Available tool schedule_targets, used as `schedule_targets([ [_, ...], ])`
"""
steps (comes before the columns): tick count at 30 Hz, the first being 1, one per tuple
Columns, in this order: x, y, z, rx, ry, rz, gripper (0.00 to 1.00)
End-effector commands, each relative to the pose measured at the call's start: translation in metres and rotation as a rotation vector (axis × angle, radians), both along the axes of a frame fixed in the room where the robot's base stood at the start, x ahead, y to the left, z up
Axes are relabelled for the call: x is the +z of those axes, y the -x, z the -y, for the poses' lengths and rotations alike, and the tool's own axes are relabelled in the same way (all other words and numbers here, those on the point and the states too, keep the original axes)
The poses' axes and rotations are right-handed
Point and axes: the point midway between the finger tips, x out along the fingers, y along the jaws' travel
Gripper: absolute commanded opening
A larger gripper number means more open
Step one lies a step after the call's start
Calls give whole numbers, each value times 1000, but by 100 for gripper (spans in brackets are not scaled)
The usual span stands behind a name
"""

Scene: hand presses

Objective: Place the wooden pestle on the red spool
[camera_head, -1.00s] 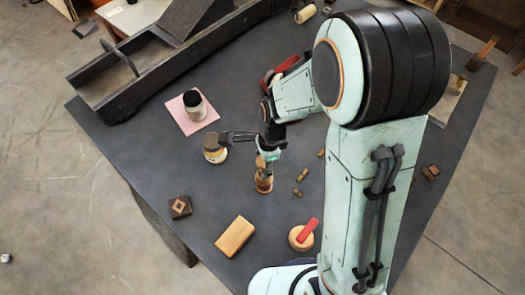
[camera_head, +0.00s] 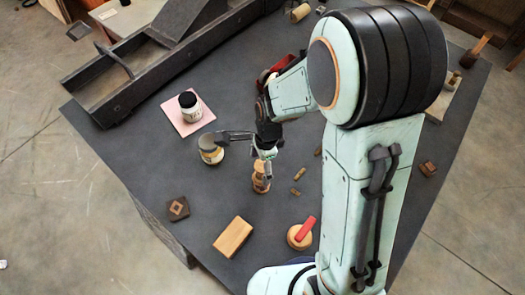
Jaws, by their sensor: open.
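A turned light-wood piece (camera_head: 260,184), which looks like the wooden pestle, stands upright near the middle of the table. My gripper (camera_head: 263,166) is open and points down at its top, with the fingers at its upper part. I cannot tell whether they touch it. A red thing (camera_head: 273,73), possibly the red spool, lies behind my arm and is partly hidden, so its shape is unclear. Another red piece (camera_head: 305,229) lies tilted across a round wooden disc (camera_head: 296,241) at the front.
A jar with a dark rod-like part (camera_head: 211,152) stands left of my gripper. A dark-lidded jar (camera_head: 189,108) stands on a pink mat (camera_head: 184,124). A wooden block (camera_head: 233,238) and a dark cube (camera_head: 178,208) lie in front. Small wooden pieces (camera_head: 297,182) lie to the right.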

Motion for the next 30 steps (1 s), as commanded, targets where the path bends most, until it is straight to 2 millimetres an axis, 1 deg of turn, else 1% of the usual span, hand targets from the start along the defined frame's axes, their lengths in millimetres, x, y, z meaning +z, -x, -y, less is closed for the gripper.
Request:
schedule_targets([
  [9, 72, -4, 8, -1, -1, 9, 67],
  [12, 90, -4, 10, 0, 0, 6, 67],
  [17, 108, -3, 13, 7, 1, 5, 67],
  [19, 115, 2, 16, 56, 3, 12, 67],
  [20, 118, 7, 18, 95, 4, 19, 67],
  [23, 131, 31, 28, 310, 13, 49, 67],
  [27, 145, 80, 44, 721, 22, 92, 67],
  [30, 148, 111, 52, 996, 22, 116, 67],
])
